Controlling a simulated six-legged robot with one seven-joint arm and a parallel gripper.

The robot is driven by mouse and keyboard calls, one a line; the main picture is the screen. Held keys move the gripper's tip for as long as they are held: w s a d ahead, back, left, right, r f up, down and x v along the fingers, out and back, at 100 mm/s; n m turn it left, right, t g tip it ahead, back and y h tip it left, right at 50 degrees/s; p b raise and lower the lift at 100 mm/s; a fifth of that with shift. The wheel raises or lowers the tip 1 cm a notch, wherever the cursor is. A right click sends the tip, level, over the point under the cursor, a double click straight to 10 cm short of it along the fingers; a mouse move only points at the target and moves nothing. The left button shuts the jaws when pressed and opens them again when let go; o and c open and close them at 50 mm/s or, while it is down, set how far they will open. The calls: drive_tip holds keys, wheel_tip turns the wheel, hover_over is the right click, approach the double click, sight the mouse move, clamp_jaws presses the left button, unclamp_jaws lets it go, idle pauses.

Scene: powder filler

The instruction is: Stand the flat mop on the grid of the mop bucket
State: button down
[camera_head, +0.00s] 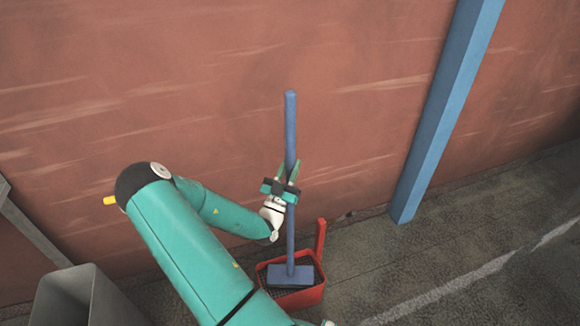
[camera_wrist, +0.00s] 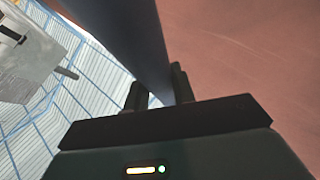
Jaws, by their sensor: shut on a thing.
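The flat mop (camera_head: 290,130) is blue and stands nearly upright, its long pole rising against the wall. Its flat head (camera_head: 290,276) is over the grid of the red mop bucket (camera_head: 318,293); I cannot tell whether it touches the grid. My gripper (camera_head: 285,177) is shut on the pole around its middle. In the wrist view the pole (camera_wrist: 140,40) runs up from between the fingers of my gripper (camera_wrist: 160,92). The bucket does not show in the wrist view. Part of the bucket is hidden behind my arm.
A reddish-brown wall (camera_head: 150,70) stands close behind the bucket. A blue post (camera_head: 440,120) stands to the right. A grey open bin (camera_head: 75,295) is at the lower left. The dark floor (camera_head: 470,250) to the right is clear, with a pale line across it.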

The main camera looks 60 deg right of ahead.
drive_tip(key=shift+f, duration=0.55)
drive_tip(key=c, duration=1.1)
unclamp_jaws()
drive_tip(key=shift+f, duration=0.15)
